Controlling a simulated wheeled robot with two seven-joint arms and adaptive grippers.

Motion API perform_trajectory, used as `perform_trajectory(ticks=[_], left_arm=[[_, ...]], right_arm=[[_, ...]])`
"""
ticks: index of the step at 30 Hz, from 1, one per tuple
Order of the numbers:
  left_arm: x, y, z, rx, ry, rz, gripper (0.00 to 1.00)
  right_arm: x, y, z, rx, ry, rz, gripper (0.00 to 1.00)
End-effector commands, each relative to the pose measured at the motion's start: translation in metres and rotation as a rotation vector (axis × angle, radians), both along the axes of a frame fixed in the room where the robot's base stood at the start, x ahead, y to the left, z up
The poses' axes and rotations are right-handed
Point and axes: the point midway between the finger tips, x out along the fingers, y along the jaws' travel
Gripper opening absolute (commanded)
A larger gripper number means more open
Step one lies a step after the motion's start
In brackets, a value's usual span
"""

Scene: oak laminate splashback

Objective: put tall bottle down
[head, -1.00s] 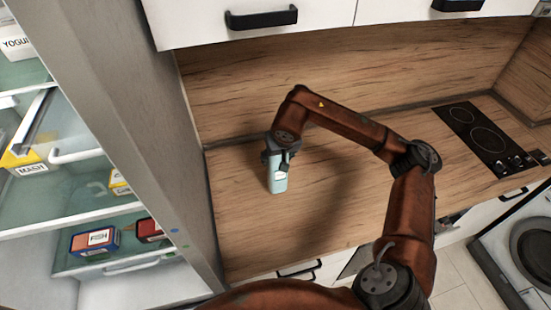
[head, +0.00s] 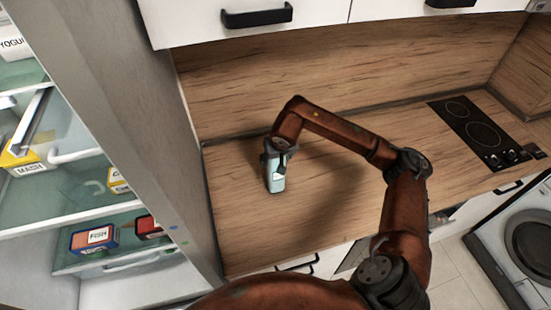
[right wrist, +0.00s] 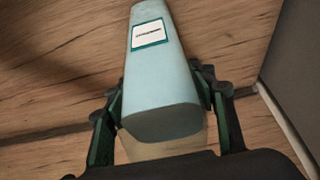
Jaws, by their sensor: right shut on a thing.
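The tall bottle (head: 275,183) is pale blue-green with a white label. It is upright at the left part of the wooden counter (head: 310,215). My right gripper (head: 276,160) is around its upper part and shut on it. In the right wrist view the bottle (right wrist: 157,85) lies between the two fingers of the gripper (right wrist: 160,115), its label facing the camera. Whether the bottle's base touches the counter cannot be told for sure. My left gripper is not in view.
An open fridge (head: 95,205) with boxes on its shelves stands at the left, its side wall close to the bottle. A black hob (head: 480,132) is at the right of the counter. White cupboards (head: 320,20) hang above. The counter between bottle and hob is clear under my arm.

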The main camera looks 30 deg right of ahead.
Motion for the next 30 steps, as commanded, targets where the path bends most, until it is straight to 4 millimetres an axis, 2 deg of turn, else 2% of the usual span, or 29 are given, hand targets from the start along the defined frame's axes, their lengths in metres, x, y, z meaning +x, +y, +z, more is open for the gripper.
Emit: perform_trajectory(ticks=[1,2,3,9,20,23,30], left_arm=[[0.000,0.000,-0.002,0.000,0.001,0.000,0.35],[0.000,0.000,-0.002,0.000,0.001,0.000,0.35],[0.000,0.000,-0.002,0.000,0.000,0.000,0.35],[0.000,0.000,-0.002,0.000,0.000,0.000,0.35],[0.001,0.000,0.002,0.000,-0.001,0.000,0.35],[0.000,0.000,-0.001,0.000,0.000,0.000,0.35],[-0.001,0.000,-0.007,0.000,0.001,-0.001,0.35]], right_arm=[[0.001,0.000,0.000,0.001,-0.005,0.001,0.00],[0.000,0.000,-0.002,0.000,0.000,0.001,0.52],[0.000,0.000,-0.002,0.000,0.001,0.000,0.55],[0.000,0.000,-0.002,0.000,0.001,0.000,0.69],[0.000,0.000,0.002,0.000,0.001,0.000,0.69],[-0.003,0.001,0.012,-0.001,-0.004,0.001,0.69],[-0.021,0.005,0.059,-0.003,-0.006,0.001,0.69]])
